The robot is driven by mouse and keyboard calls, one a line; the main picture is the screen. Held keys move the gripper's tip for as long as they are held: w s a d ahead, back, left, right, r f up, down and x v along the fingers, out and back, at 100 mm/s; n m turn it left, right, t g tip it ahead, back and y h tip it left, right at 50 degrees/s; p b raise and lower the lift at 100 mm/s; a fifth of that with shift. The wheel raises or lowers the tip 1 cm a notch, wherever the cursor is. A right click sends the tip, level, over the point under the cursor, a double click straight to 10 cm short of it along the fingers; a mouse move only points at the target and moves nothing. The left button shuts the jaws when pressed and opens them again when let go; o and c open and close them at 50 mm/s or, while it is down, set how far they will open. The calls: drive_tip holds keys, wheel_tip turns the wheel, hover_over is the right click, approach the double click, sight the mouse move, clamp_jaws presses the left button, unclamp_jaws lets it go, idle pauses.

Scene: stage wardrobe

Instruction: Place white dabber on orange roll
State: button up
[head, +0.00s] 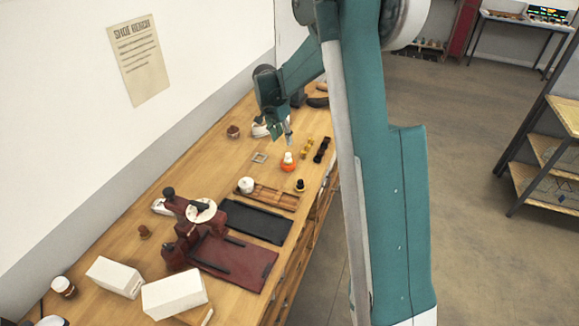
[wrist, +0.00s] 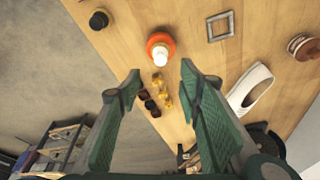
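The orange roll (head: 287,168) stands on the wooden bench. The white dabber (head: 288,157) appears to rest upright on top of it. In the wrist view the white dabber (wrist: 161,57) overlaps the orange roll (wrist: 158,39), a little beyond my fingertips. My gripper (head: 288,139) hangs above them, apart from the dabber. In the wrist view my gripper (wrist: 160,72) has its two green fingers spread wide with nothing between them.
A square metal frame (wrist: 221,26), a white shoe (wrist: 250,89), and yellow and dark small pieces (wrist: 161,90) lie around the roll. A wooden tray (head: 275,198) holds a white jar (head: 246,185). A dark mat (head: 254,222) and maroon press (head: 190,235) stand nearer.

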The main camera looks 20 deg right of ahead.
drive_tip(key=s+a+r+n+t, duration=0.1)
drive_tip(key=s+a+r+n, duration=0.15)
drive_tip(key=s+r, duration=0.4)
drive_tip(key=s+a+r+n+t+y, duration=0.1)
drive_tip(key=s+a+r+n, duration=0.15)
drive_tip(key=s+r, duration=0.4)
drive_tip(key=s+a+r+n+t, duration=0.15)
drive_tip(key=s+a+r, duration=0.3)
drive_tip(key=s, duration=0.45)
drive_tip(key=s+a+n+t+y, duration=0.1)
drive_tip(key=s+a+n, duration=0.2)
drive_tip(key=s, duration=0.9)
drive_tip(key=s+a+f+n+t, duration=0.1)
drive_tip(key=s+a+n, duration=0.2)
drive_tip(key=s, duration=0.9)
drive_tip(key=shift+s+n+y, duration=0.35)
drive_tip(key=shift+n+y, duration=0.05)
drive_tip(key=shift+n, duration=0.05)
